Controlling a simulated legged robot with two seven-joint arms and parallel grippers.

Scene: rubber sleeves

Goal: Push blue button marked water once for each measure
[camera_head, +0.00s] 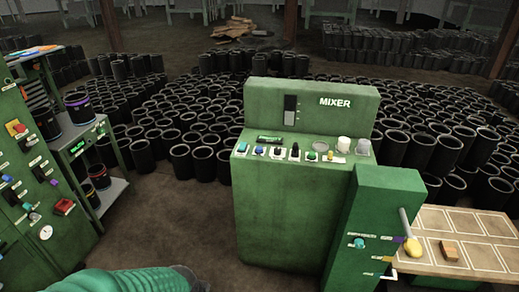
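The green mixer (290,195) stands in the middle, with a sloped control panel on top and an upright back plate reading MIXER. A blue button (260,151) sits near the left end of the panel, with a teal button to its left. The small labels are too small to read, so I cannot confirm which says water. A green ribbed sleeve, apparently on my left arm, comes in at the bottom left, below and left of the mixer and apart from the panel. A grey part shows at its end, but no fingertips are clear. My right gripper is out of view.
A small lit display (270,139) sits above the buttons. A green lever box (375,215) and a wooden board (470,235) stand at right. A green control cabinet (40,190) and shelf stand at left. Many black rubber sleeves (204,163) fill the floor behind.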

